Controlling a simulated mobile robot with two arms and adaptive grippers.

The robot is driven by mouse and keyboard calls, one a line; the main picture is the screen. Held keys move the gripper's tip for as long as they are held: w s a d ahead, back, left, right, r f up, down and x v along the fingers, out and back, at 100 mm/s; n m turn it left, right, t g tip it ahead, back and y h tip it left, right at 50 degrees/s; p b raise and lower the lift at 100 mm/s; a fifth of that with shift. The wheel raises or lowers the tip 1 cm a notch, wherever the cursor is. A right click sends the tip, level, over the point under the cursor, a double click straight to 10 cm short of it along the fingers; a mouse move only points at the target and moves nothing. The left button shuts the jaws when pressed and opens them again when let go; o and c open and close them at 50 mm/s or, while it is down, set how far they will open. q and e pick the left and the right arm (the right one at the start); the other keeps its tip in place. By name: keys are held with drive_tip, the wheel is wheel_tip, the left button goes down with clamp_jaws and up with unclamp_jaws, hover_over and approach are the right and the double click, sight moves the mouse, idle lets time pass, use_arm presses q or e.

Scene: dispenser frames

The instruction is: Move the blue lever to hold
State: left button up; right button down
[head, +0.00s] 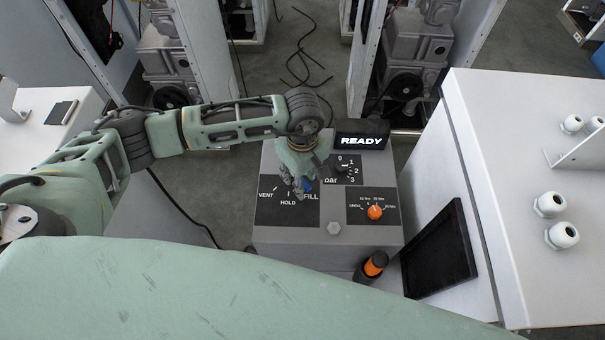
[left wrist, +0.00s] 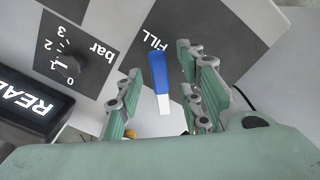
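The blue lever (left wrist: 157,70) has a blue body and a white end. In the left wrist view it lies beside the FILL label, between the two fingers of my left gripper (left wrist: 160,62), with visible gaps on both sides. My left gripper is open around the lever and not closed on it. In the head view the gripper (head: 299,187) is over the dark VENT/HOLD/FILL plate (head: 275,215), and only a small blue part of the lever (head: 308,183) shows next to FILL. My right gripper is in neither view.
The grey dispenser (head: 335,255) also carries a lit READY display (head: 362,141), a black bar dial (head: 345,168) and an orange knob (head: 375,212). An orange-topped dark object (head: 374,265) stands at its front. A white cabinet (head: 480,180) is close on the right.

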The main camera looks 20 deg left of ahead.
use_arm(q)
drive_tip(key=shift+c, duration=0.2)
clamp_jaws()
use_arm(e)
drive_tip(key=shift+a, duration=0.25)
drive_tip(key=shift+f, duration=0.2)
